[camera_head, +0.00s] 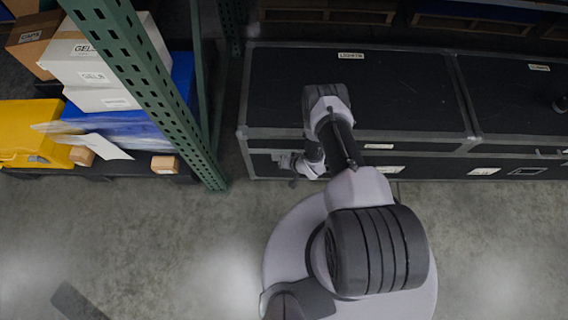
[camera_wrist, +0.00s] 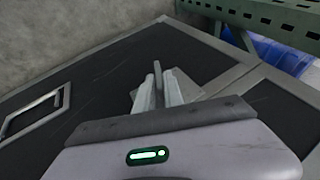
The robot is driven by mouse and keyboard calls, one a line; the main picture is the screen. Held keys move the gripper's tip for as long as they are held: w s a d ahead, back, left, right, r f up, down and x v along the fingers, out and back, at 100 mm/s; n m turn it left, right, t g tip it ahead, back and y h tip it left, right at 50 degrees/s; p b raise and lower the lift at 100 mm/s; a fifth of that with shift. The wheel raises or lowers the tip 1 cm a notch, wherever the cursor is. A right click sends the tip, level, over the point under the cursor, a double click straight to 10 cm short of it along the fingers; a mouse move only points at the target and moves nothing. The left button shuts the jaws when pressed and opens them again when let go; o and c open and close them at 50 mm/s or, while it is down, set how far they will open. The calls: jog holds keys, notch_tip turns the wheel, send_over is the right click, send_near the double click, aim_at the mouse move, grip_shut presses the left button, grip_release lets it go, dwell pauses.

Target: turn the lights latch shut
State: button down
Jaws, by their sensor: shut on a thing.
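The lights case (camera_head: 410,95) is a long black case with grey metal edges and a "LIGHTS" label on its lid. My gripper (camera_head: 285,163) is at the left part of its front face in the head view, where my arm and gripper hide the latch. In the wrist view my gripper (camera_wrist: 164,92) has its two pale fingers close together on the lights latch (camera_wrist: 157,70). Only a thin grey upright piece of the latch shows between the fingertips. The fingers hide most of the latch, so how far it is turned cannot be told.
A second black case (camera_head: 520,95) adjoins on the right. A green rack post (camera_head: 150,95) stands close on the left, beside white boxes (camera_head: 100,65) and a yellow bin (camera_head: 30,130). A recessed handle (camera_wrist: 35,115) shows in the wrist view. The front floor is mostly clear.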

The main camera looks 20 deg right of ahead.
jog(key=shift+s+d+f+m+t+y+b, duration=0.15)
jog(key=shift+m+t+y+b, duration=0.3)
jog(key=shift+y+b, duration=0.8)
jog(key=shift+w+d+f+m+t+y+b, duration=0.1)
jog(key=shift+f+m+t+y+b, duration=0.1)
jog(key=shift+t+y+b, duration=0.75)
jog(key=shift+s+d+f+m+t+y+b, duration=0.15)
jog(key=shift+m+t+y+b, duration=0.2)
jog(key=shift+y+b, duration=1.15)
jog(key=shift+w+r, duration=0.1)
jog(key=c, duration=1.6)
grip_release()
jog(key=shift+o, duration=0.2)
jog(key=p+v, duration=0.3)
jog(key=v, duration=1.4)
jog(key=shift+d, duration=0.2)
